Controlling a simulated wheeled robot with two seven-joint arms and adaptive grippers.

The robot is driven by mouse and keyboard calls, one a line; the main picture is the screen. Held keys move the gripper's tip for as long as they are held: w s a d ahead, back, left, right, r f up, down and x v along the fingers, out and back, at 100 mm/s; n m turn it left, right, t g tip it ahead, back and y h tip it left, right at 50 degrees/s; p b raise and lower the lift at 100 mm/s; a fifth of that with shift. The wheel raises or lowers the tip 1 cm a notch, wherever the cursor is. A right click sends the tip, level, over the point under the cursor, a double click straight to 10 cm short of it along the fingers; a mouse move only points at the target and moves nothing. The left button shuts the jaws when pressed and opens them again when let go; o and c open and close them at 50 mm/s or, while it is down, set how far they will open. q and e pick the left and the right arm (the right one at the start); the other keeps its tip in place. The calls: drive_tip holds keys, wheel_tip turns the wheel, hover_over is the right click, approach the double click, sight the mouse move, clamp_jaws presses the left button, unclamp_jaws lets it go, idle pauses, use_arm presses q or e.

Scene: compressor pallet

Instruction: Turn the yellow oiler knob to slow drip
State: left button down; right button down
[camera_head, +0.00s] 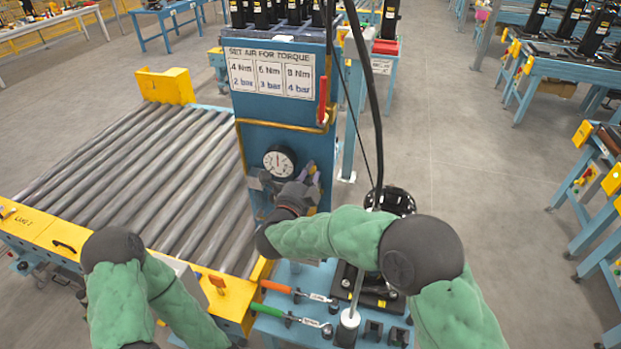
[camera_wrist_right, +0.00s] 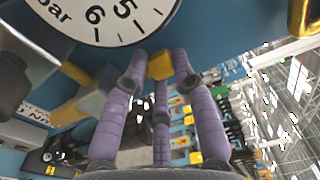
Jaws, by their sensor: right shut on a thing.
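In the right wrist view, the yellow oiler knob (camera_wrist_right: 160,66) sits in front of the blue panel, just below the gauge's white dial (camera_wrist_right: 112,14). My right gripper's purple fingers (camera_wrist_right: 160,76) close around it, with fingertips on both its sides and a third finger below. In the head view, my right gripper (camera_head: 311,176) is at the blue station panel (camera_head: 248,122), right of the round pressure gauge (camera_head: 279,161). The knob is hard to make out there behind the fingers and wrist. The knob's setting marks are not readable. My left gripper is out of view.
A red lever (camera_head: 322,100) and a yellow pipe are above the gauge. A roller conveyor (camera_head: 150,170) lies left. Orange-handled (camera_head: 276,287) and green-handled (camera_head: 268,309) wrenches lie on the lower blue table. A black cable hangs right of the panel. Open floor lies further right.

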drive_tip(key=m+h, duration=0.1)
drive_tip(key=m+g+h, duration=0.1)
drive_tip(key=g+h+b, duration=0.1)
drive_tip(key=shift+w+a+r+m+h, duration=0.2)
drive_tip(key=shift+a+m+h, duration=0.1)
drive_tip(key=shift+m, duration=0.1)
drive_tip(key=shift+r+m+g+h, duration=0.15)
drive_tip(key=shift+m+g+h, duration=0.45)
drive_tip(key=shift+g+h, duration=0.15)
drive_tip(key=shift+w+r, duration=0.1)
drive_tip(key=shift+r, duration=0.05)
drive_tip(key=c, duration=1.1)
unclamp_jaws()
drive_tip(key=shift+d+f, duration=0.1)
drive_tip(key=shift+f, duration=0.1)
drive_tip(key=shift+f, duration=0.2)
drive_tip(key=v, duration=1.2)
